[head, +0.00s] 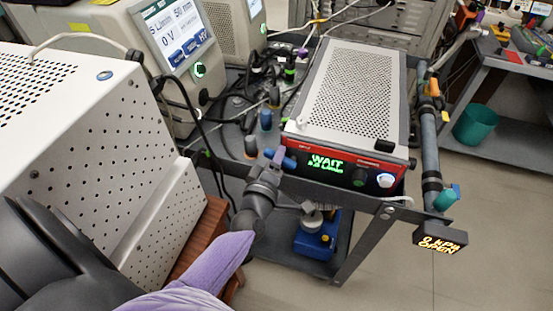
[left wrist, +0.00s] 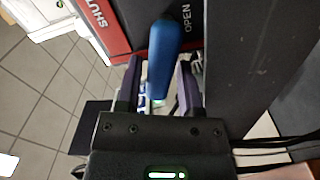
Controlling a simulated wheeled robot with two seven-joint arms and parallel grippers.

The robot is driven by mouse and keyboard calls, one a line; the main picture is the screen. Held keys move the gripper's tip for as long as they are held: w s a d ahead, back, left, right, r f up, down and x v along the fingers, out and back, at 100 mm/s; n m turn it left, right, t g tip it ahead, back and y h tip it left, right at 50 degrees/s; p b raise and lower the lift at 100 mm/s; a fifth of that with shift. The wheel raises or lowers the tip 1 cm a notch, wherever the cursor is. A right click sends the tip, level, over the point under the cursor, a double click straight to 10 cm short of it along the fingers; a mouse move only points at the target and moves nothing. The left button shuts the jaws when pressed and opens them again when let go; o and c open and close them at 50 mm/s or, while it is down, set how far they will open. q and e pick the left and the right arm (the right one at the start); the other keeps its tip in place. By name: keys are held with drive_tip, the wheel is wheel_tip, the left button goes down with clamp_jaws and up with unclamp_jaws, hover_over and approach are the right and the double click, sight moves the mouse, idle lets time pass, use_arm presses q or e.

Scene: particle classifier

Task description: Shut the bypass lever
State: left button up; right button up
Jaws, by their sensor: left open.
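A blue lever handle (left wrist: 163,60) lies between the fingers of my open left gripper (left wrist: 157,88) in the left wrist view. The word OPEN is printed beside the lever, and SHUT is on a red strip to its left. No firm grip on the lever shows. In the head view, the blue lever (head: 288,162) is at the left front of the red-edged box (head: 398,155), with my left gripper (head: 272,164) at it. An orange readout (head: 440,240) on the right pipe reads 0 kPa OPEN. My right gripper is out of view.
The box's green display reads WAIT. A grey pipe (head: 429,140) with a teal handle (head: 446,198) runs along the cart's right side. A perforated white cabinet (head: 95,110) stands left, close to my left arm. Cables lie behind the lever.

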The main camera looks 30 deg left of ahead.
sight(295, 147)
use_arm(q)
clamp_jaws()
idle(0.3)
drive_tip(key=m+p, duration=0.1)
drive_tip(key=r+m+p, duration=0.1)
drive_tip(key=m, duration=0.1)
drive_tip(key=shift+d+r+p, duration=0.1)
drive_tip(key=shift+d+p, duration=0.15)
drive_tip(key=shift+p, duration=0.05)
drive_tip(key=m, duration=0.1)
drive_tip(key=m+p, duration=0.1)
drive_tip(key=d+m+p, duration=0.1)
drive_tip(key=shift+w+r+m, duration=0.15)
drive_tip(key=shift+r+m, duration=0.2)
drive_tip(key=shift+m, duration=0.05)
drive_tip(key=m, duration=0.1)
drive_tip(key=m+p, duration=0.1)
drive_tip(key=m, duration=0.1)
drive_tip(key=shift+w+d+r, duration=0.1)
drive_tip(key=shift+d+r, duration=0.05)
drive_tip(key=shift+d, duration=0.25)
drive_tip(key=shift+w+d+m+p, duration=0.1)
drive_tip(key=shift+d+m+p, duration=0.15)
drive_tip(key=shift+m, duration=0.7)
drive_tip(key=shift+d+m+p, duration=0.25)
drive_tip(key=shift+m, duration=0.7)
